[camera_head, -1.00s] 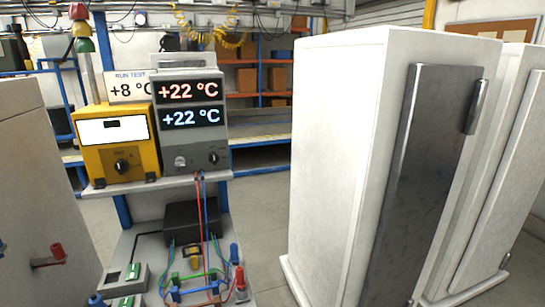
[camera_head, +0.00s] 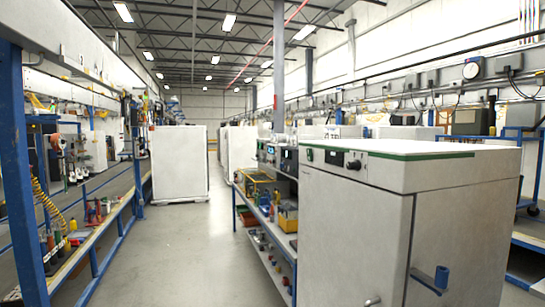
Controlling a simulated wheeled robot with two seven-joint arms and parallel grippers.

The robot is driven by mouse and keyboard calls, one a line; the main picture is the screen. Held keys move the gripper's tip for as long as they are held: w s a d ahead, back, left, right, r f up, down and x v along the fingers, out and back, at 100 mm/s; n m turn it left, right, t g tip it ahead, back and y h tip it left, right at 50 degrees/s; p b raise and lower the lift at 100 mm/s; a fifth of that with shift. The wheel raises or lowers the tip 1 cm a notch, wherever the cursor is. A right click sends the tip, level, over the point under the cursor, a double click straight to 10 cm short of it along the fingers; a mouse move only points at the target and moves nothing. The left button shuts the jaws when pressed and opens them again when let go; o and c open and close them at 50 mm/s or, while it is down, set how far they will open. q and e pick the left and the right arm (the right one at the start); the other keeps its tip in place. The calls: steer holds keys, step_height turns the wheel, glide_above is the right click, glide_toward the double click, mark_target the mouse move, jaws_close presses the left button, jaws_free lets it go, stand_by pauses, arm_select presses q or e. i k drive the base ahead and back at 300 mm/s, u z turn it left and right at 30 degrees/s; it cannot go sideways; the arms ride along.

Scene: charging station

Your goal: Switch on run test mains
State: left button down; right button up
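No run test mains switch can be made out for certain. A white cabinet (camera_head: 350,225) stands close at the right. Its top front edge carries a small green part (camera_head: 309,154), a black panel (camera_head: 334,157) and a dark knob (camera_head: 354,164). Beyond it is a blue-framed test bench (camera_head: 266,213) with dark instruments with small displays (camera_head: 268,153) and yellow equipment (camera_head: 287,218). The labels there are too small to read. Neither of my grippers is in view.
A clear grey floor aisle (camera_head: 190,240) runs ahead. A long workbench with tools and a blue post (camera_head: 20,170) lines the left. Another white cabinet (camera_head: 180,162) stands farther down the aisle. A blue handle (camera_head: 441,276) sticks out from the near cabinet.

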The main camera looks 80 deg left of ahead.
mark_target(309, 151)
steer(key=u, duration=1)
steer(key=k, duration=0.1)
steer(key=u, duration=1.3)
steer(key=i, duration=0.7)
